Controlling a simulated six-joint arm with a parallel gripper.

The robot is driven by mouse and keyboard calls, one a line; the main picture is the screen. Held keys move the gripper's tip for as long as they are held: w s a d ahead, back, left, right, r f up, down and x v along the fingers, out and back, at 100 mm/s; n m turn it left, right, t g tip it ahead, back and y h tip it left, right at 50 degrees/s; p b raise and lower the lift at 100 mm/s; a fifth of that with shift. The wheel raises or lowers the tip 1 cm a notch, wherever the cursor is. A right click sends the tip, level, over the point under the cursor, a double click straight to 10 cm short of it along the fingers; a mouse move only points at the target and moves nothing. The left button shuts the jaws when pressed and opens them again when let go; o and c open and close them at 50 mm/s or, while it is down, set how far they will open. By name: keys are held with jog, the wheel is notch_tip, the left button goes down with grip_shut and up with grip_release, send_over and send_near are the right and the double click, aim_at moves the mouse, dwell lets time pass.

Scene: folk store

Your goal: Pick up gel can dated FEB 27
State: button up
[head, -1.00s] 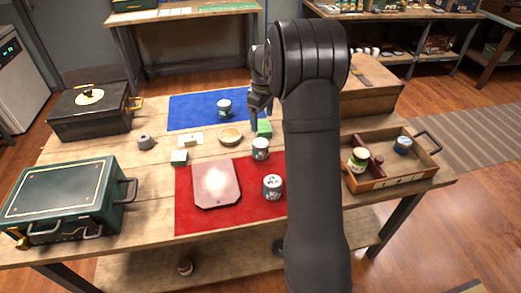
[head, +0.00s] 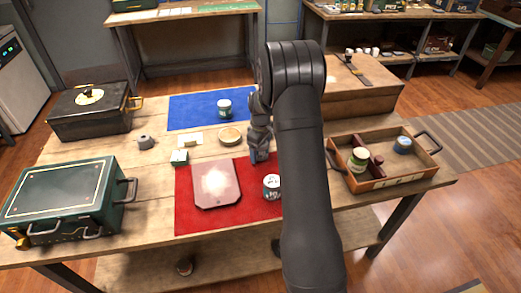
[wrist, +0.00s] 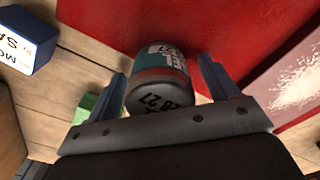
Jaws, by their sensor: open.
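A gel can (wrist: 158,80) lies between the fingers of my gripper (wrist: 165,84) in the wrist view. It has a dark top, on which "B 27" can be read, and a teal and white label on its side. My gripper is open, with one finger on each side of the can; I cannot tell whether they touch it. In the head view my gripper (head: 258,156) is low at the back edge of the red mat (head: 240,218) and hides this can. Another can (head: 271,187) stands on the red mat, and one more (head: 224,108) on the blue mat (head: 190,112).
A flat reddish plate (head: 216,184) lies close to my gripper. A small lettered box (head: 180,157) and a round dish (head: 230,136) are nearby. A green block (wrist: 88,101) is beside my finger. A wooden tray (head: 385,184) with jars stands right.

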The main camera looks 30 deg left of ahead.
jog(key=shift+f, duration=0.2)
jog(key=c, duration=1.1)
jog(key=shift+c, duration=0.2)
jog(key=shift+r, duration=0.15)
